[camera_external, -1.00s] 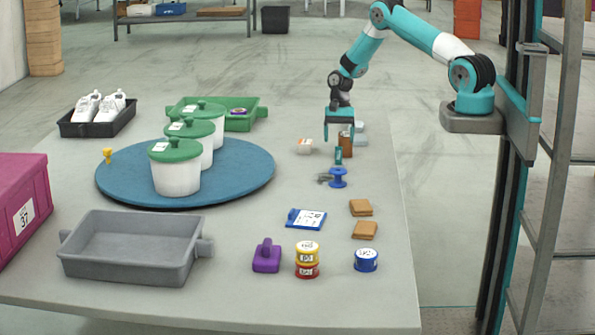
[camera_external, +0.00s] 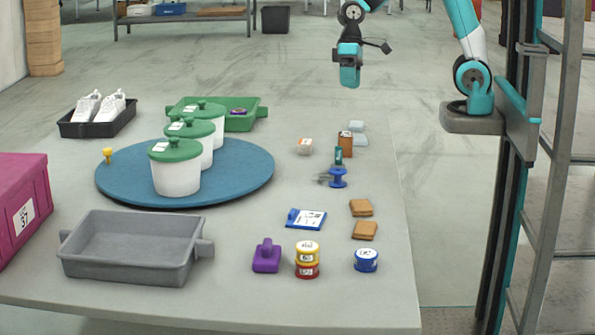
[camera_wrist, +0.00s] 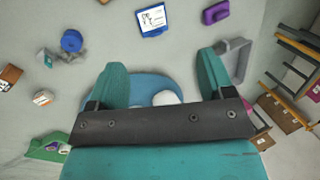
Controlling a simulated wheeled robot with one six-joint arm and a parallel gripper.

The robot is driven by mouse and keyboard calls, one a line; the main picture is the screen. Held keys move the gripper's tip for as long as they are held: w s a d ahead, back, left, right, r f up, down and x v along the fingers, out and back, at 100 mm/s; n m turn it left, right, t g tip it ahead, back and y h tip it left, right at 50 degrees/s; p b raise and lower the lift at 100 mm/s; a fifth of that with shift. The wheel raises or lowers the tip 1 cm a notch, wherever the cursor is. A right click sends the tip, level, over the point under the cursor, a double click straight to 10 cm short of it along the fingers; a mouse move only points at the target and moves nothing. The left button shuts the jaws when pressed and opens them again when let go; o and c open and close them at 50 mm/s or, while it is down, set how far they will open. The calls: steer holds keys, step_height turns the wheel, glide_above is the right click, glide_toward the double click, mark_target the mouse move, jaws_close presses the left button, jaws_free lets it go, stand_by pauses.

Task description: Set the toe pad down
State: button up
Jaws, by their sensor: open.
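My gripper (camera_external: 349,72) is raised well above the far end of the table, with nothing between its jaws. In the wrist view the two teal fingers of my gripper (camera_wrist: 162,78) stand wide apart and empty. I cannot tell for sure which object is the toe pad. Pale grey-blue pieces (camera_external: 357,134) lie near the table's far right, behind an orange-brown block (camera_external: 345,145). A small white and orange piece (camera_external: 305,146) lies left of them and also shows in the wrist view (camera_wrist: 42,97). Two tan pads (camera_external: 361,208) (camera_external: 365,230) lie nearer the front right.
A blue turntable (camera_external: 253,180) carries green-lidded white tubs. A grey tray (camera_external: 130,266), a green tray (camera_external: 259,113) and a black tray with white shoes (camera_external: 83,129) stand around it. A purple handled block (camera_external: 266,256) and tins (camera_external: 366,260) are in front. Table space is bare between them.

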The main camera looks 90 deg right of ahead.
steer(key=s+a+r+n, duration=0.1)
steer(key=s+a+n, duration=0.3)
steer(key=s, duration=0.4)
steer(key=s+a+r+n, duration=0.2)
steer(key=s+a+n, duration=0.3)
steer(key=s, duration=0.4)
steer(key=shift+a+r+y, duration=0.3)
steer(key=shift+a, duration=0.3)
